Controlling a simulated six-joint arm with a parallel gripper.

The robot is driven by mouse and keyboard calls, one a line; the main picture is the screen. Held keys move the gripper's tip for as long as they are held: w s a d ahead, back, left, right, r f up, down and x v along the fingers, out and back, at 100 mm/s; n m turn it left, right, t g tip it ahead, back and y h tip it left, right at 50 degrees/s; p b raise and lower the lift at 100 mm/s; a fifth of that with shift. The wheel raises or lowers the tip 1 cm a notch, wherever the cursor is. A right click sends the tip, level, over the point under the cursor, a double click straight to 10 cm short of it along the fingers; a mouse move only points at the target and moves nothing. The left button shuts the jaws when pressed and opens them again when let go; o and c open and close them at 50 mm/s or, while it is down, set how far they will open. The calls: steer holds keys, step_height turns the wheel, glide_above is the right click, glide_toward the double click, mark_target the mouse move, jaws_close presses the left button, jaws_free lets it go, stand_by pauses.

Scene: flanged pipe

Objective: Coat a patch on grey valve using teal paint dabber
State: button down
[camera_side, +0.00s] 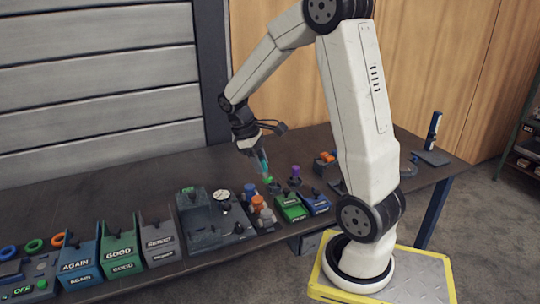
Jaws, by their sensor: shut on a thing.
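My gripper (257,149) is shut on the teal paint dabber (263,163), which hangs tilted, tip down, near the middle of the table. A small green piece (269,180) is just below it; I cannot tell whether the two touch. The grey valve is too small to identify surely. A small grey piece (267,215) stands in front of the orange-topped pieces (257,202), to the lower right of the grey fixture (205,222), and may be it. No coated patch can be made out.
The fixture carries a white dial (222,195). Bins marked AGAIN (77,266), GOOD (121,250) and REJECT (158,241) stand left. A green tray (291,208) and blue tray (316,203) are right of the fixture, with a purple-topped piece (295,171) behind. The table's back left is clear.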

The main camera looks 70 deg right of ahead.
steer(key=shift+s+d+r, duration=0.1)
steer(key=shift+s+d, duration=0.05)
steer(key=shift+s, duration=0.05)
steer(key=shift+f, duration=2.55)
